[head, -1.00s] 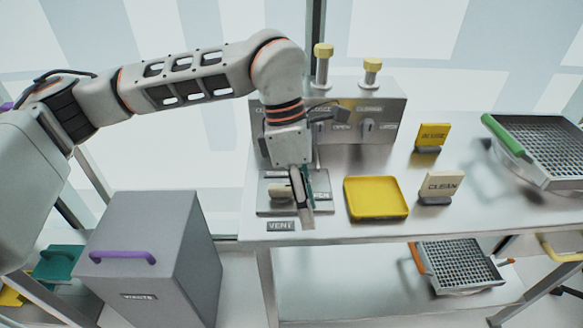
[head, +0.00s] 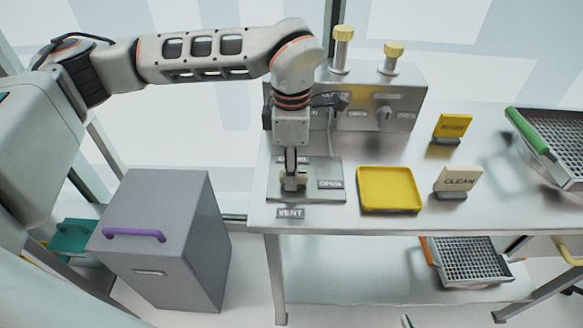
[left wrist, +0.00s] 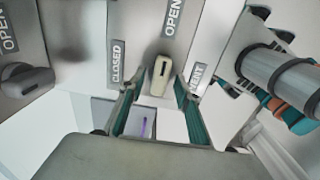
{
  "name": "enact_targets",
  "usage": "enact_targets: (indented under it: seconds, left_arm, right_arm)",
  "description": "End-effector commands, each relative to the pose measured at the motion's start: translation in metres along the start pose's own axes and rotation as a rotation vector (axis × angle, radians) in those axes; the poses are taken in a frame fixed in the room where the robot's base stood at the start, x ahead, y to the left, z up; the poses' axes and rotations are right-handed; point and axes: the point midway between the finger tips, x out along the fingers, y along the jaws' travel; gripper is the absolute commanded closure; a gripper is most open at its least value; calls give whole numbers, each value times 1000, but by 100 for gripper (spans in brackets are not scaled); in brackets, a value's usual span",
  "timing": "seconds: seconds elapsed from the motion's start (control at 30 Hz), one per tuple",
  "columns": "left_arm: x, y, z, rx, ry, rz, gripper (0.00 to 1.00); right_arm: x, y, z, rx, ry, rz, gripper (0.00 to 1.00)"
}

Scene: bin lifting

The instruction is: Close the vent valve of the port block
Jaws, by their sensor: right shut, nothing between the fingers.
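The port block's vent valve has a cream handle (head: 290,184) on a grey plate (head: 325,195) at the bench's left front, with OPEN and VENT labels. In the left wrist view the handle (left wrist: 160,76) lies lengthwise toward the OPEN label (left wrist: 173,16), with the CLOSED label (left wrist: 117,62) to its left. My left gripper (head: 294,183) points down over the handle. Its teal-padded fingers (left wrist: 156,105) are apart, either side of the handle's near end; contact is unclear. My right gripper shows only as a small tip (head: 406,321) at the head view's bottom edge.
The grey block (head: 375,95) with two yellow-capped posts stands behind. A yellow tray (head: 390,190) and the CLEAN (head: 458,181) and yellow (head: 453,126) signs stand to the right. A grey bin (head: 175,240) with a purple handle stands left of the bench.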

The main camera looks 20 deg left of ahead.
Motion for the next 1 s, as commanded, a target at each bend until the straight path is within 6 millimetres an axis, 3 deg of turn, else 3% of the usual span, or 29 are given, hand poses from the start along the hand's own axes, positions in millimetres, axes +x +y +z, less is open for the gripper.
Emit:
enact_targets:
  seconds: [0.3,0.43,0.77,1.0]
  left_arm:
    - [3,0,0,0,0,0,67]
    - [3,0,0,0,0,0,100]
    - [3,0,0,-16,0,0,100]
    - [3,0,0,-118,0,-1,100]
  right_arm:
    - [0,0,0,0,0,0,100]
    - [0,0,0,0,0,0,100]
    - [0,0,0,0,0,0,100]
    - [3,-1,6,1,-2,0,100]
